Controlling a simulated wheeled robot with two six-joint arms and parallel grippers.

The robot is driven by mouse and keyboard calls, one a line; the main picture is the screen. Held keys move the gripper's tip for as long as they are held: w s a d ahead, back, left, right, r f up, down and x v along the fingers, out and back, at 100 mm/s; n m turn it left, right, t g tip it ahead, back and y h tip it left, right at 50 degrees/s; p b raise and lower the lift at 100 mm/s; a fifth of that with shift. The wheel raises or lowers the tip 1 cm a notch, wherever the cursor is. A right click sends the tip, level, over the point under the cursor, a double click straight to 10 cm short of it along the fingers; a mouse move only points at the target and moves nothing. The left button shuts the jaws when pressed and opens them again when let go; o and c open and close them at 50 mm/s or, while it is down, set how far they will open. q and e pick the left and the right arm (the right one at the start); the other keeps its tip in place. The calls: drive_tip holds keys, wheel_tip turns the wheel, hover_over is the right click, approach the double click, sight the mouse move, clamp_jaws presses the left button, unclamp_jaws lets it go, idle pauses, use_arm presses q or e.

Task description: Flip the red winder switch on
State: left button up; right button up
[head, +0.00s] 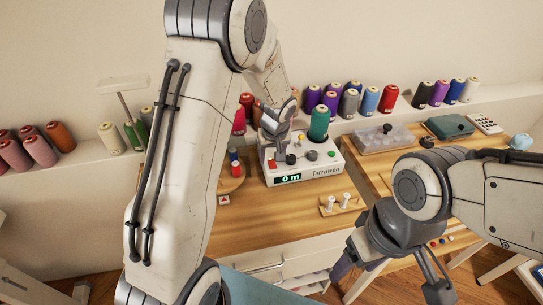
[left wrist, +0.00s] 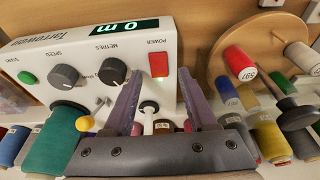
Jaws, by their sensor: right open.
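The thread winder (head: 325,172) is a pale box on the wooden bench, labelled Tarrowen, with a lit display (head: 289,179) reading 0 m. Its red power switch (head: 271,164) is at the panel's left in the head view. In the left wrist view the winder looks upside down, and the red switch (left wrist: 158,64) sits by the word POWER; its tilt is unclear. My left gripper (head: 279,140) is over the winder, partly hidden by its own arm. Its purple fingers (left wrist: 158,82) are open and empty, tips either side of the switch. My right gripper (head: 390,282) is open, low at the front right.
A teal thread cone (head: 319,122) stands on the winder, beside knobs and a green button (left wrist: 28,78). A round wooden stand with a red spool (left wrist: 240,63) is close beside it. A small wooden rack (head: 341,207) stands in front. Thread cones line the back shelf.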

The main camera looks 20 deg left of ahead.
sight(274, 171)
use_arm(q)
drive_tip(key=shift+r, duration=0.1)
drive_tip(key=v, duration=1)
drive_tip(key=shift+s+d+r, duration=0.1)
drive_tip(key=s+d+r+m+h, duration=0.1)
drive_tip(key=s+d+r+m, duration=0.2)
drive_tip(key=s+d+m, duration=0.55)
drive_tip(key=s+d+m+g, duration=0.1)
drive_tip(key=s+d+m, duration=0.1)
drive_tip(key=s, duration=0.7)
drive_tip(key=s+d+m+g+h, duration=0.1)
drive_tip(key=s+d+m, duration=0.2)
drive_tip(key=s, duration=0.7)
drive_tip(key=shift+d+m+h+p, duration=0.3)
drive_tip(key=shift+d+m+p, duration=0.05)
drive_tip(key=shift+d, duration=0.15)
drive_tip(key=shift+f, duration=0.15)
